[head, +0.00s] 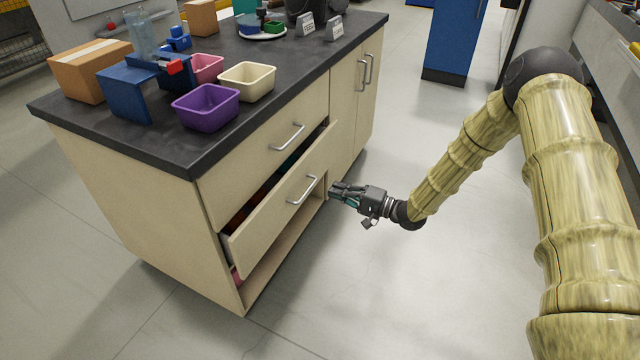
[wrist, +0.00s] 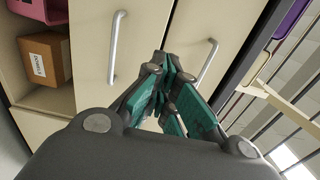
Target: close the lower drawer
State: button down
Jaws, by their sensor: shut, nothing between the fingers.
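The lower drawer (head: 275,213) is pulled partly out of the wooden cabinet, with dark and reddish contents showing in the gap above its front. Its bar handle (head: 303,190) faces the room. In the wrist view, turned sideways, the lower drawer (wrist: 90,60) shows its front and handle (wrist: 116,48). My gripper (head: 335,190) is shut and empty, just right of the drawer's right end. In the wrist view its teal-padded fingertips (wrist: 163,60) overlap the edge between the two drawer fronts. I cannot tell whether they touch.
The upper drawer (head: 260,150) is shut above. An open shelf below holds a labelled cardboard box (wrist: 45,58) and a pink bin (wrist: 40,8). The dark countertop (head: 190,150) carries a purple bin (head: 206,108) and other items. The floor (head: 400,290) in front is clear.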

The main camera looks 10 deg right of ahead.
jog(key=w+d+b, duration=0.2)
jog(key=w+d, duration=0.2)
jog(key=w, duration=0.1)
jog(key=b, duration=0.3)
send_near(300, 164)
jog(key=x, duration=0.7)
jog(key=shift+f, duration=0.15)
jog(key=shift+w+p, duration=0.15)
jog(key=shift+p, duration=0.15)
